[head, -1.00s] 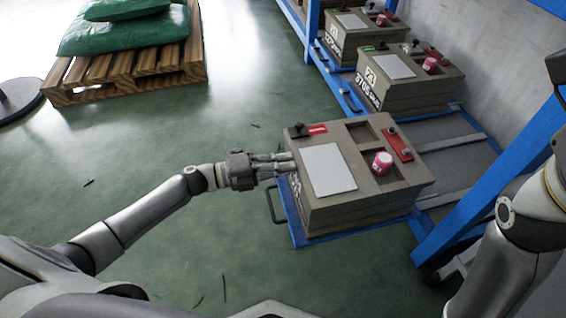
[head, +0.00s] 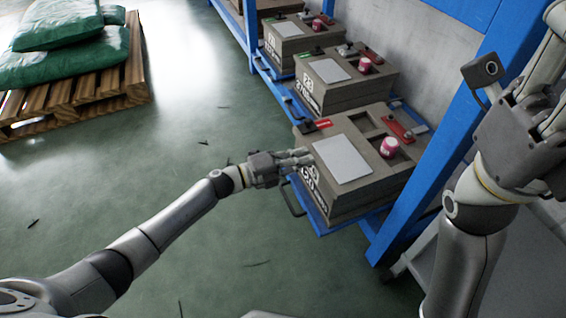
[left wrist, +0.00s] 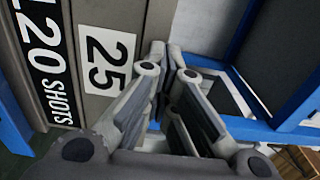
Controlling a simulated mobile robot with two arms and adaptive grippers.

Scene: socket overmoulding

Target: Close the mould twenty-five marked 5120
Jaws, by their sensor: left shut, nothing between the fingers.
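The grey-brown mould twenty-five (head: 375,190) sits on a blue sliding tray (head: 330,228) at the rack, with a white plate, a pink cup and a red tag on top. Its front label reads 25, and part of "120 SHOTS" shows in the left wrist view (left wrist: 103,60); the first digits are cut off. My left gripper (head: 308,157) is shut and empty, its fingertips at the mould's front face near the upper edge. In the left wrist view the fingers (left wrist: 172,65) meet beside the label. My right gripper (head: 548,95) is raised at the right; its fingertips are cut off.
Mould twenty-eight (head: 350,95) and another mould (head: 305,50) stand further back in the same row. A blue rack post (head: 430,150) rises right of mould twenty-five. A tray handle (head: 292,200) juts out at the front.

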